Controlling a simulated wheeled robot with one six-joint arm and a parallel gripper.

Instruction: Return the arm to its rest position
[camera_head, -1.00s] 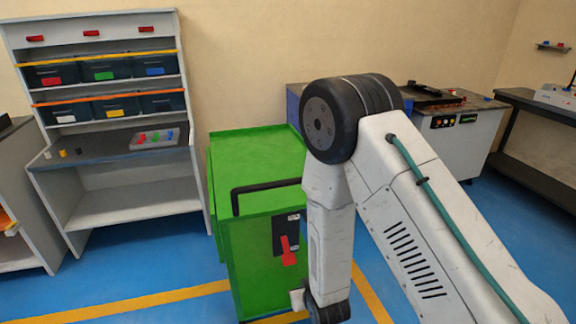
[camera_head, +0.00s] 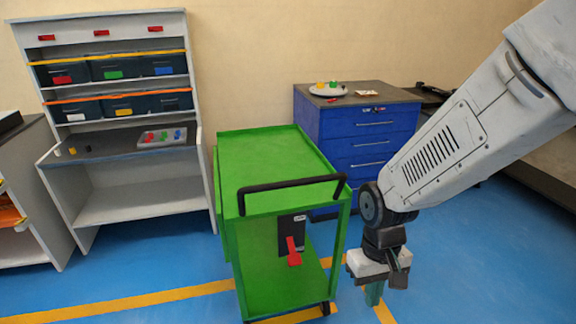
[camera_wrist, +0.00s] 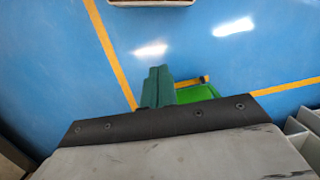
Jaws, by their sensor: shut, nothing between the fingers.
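My gripper (camera_head: 374,293) hangs pointing down at the end of my arm, right of the green cart (camera_head: 262,158) and above the blue floor. Its teal fingers are together with nothing between them. In the wrist view my gripper (camera_wrist: 158,84) shows its shut teal fingers over the floor, with a piece of the green cart (camera_wrist: 197,94) just beyond them.
The green cart has a black handle and a red lever (camera_head: 293,252). A blue drawer cabinet (camera_head: 343,128) with a round tray (camera_head: 328,90) stands behind it. A grey shelf (camera_head: 128,200) with dark bins stands at the left.

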